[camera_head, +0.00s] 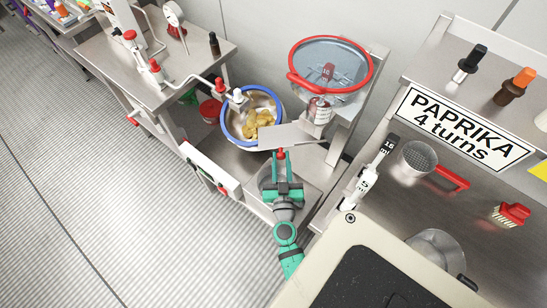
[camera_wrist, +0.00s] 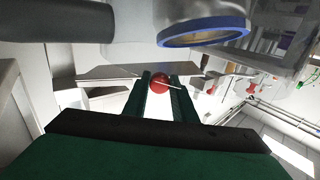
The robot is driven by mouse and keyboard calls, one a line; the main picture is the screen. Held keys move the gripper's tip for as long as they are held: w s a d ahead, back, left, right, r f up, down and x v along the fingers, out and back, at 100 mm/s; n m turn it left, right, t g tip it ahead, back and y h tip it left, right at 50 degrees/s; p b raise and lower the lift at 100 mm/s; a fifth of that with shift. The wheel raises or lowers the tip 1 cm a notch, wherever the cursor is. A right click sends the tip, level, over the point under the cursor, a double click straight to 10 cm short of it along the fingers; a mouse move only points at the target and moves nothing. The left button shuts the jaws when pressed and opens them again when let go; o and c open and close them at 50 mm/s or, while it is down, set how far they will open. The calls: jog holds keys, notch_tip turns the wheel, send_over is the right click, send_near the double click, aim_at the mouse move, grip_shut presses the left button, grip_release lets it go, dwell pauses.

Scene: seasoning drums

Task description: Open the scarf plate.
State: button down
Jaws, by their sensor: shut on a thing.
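The scarf plate appears to be the flat grey metal plate (camera_head: 287,135) between the blue-rimmed bowl and the red-rimmed hopper; in the wrist view it shows as a thin tilted plate (camera_wrist: 125,72). A red knob (camera_head: 281,153) sits at its near side, and the same knob is a red ball in the wrist view (camera_wrist: 159,84). My gripper (camera_head: 281,165) is shut on the red knob; in the wrist view its fingers (camera_wrist: 160,86) stand on either side of it. The exact joint between knob and plate is hidden.
The blue-rimmed bowl (camera_head: 236,124) holds yellow chunks and stands close behind and left. The red-rimmed clear hopper (camera_head: 322,84) is behind right. A steel bench with a PAPRIKA sign (camera_head: 466,127) stands right. The floor (camera_head: 120,200) at left is clear.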

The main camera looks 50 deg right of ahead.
jog(key=shift+w+a, duration=0.1)
jog(key=shift+a, duration=0.05)
jog(key=c, duration=1.5)
grip_release()
jog(key=shift+o, duration=0.2)
jog(key=v, duration=1.1)
jog(key=shift+c, duration=0.6)
